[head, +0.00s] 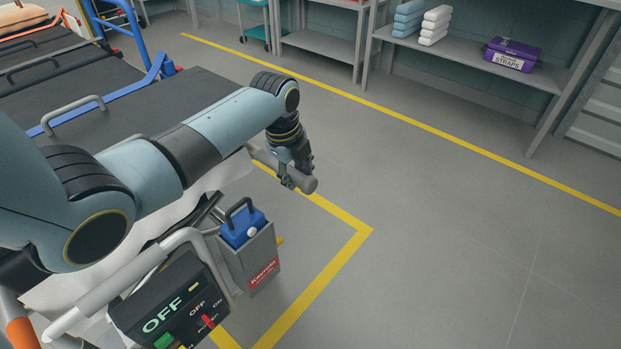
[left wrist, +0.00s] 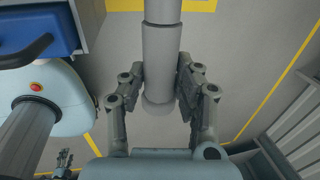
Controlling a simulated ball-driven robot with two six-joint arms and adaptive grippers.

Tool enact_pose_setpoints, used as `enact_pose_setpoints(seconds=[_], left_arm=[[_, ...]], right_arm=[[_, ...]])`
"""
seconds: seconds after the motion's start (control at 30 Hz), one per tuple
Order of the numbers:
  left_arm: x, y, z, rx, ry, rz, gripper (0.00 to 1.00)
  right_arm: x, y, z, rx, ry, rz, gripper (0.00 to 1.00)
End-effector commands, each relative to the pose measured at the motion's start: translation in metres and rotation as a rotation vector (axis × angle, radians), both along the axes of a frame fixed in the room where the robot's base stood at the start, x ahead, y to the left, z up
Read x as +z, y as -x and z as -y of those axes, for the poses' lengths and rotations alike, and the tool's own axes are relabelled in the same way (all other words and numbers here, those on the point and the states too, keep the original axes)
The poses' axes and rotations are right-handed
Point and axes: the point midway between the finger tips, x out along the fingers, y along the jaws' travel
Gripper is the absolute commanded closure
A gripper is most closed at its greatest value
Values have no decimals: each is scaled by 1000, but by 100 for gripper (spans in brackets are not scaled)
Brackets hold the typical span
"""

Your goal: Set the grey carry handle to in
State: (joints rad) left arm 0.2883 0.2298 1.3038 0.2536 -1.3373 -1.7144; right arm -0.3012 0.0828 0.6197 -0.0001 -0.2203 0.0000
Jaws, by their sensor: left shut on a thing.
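The grey carry handle (head: 309,185) is a round bar that sticks out from the end of the wheeled stretcher in the head view. My left gripper (head: 294,178) is shut around it near its free end. In the left wrist view the handle (left wrist: 160,55) runs down between my two fingers, with a thinner section at the top and a rounded end below. Both fingers of my left gripper (left wrist: 161,88) press on its sides. A small dark gripper (left wrist: 64,160), probably my right one, shows at the lower left there, too small to read.
A control box marked OFF (head: 165,310) and a grey holder with a blue battery-like block (head: 243,228) sit below my left arm. Shelves (head: 455,68) with folded cloths and a purple straps box (head: 511,55) line the back. The floor at right is clear.

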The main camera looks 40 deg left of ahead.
Motion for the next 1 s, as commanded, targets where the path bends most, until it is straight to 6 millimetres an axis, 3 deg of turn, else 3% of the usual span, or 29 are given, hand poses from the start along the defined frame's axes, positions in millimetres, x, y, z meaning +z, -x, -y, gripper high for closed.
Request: enact_pose_setpoints(seconds=[0.03, 0.17, 0.47, 0.5, 0.67, 1.0], left_arm=[[1, -1, -13, 2, -6, -2, 100], [0, -2, -29, 2, -5, -2, 100], [-1, -2, -32, 2, -5, -1, 100], [-1, -2, -32, 2, -5, -1, 68], [0, -2, -31, 2, -4, -1, 47], [3, -2, -31, 1, -3, 1, 45]], right_arm=[[3, -1, 0, 0, 0, 2, 45], [3, -2, 0, 0, 0, 3, 45], [3, -2, -1, -1, -2, 4, 45], [3, -2, -2, -1, -2, 4, 45], [3, -2, -4, -2, -5, 4, 45], [3, -4, -1, -1, -1, 5, 45]])
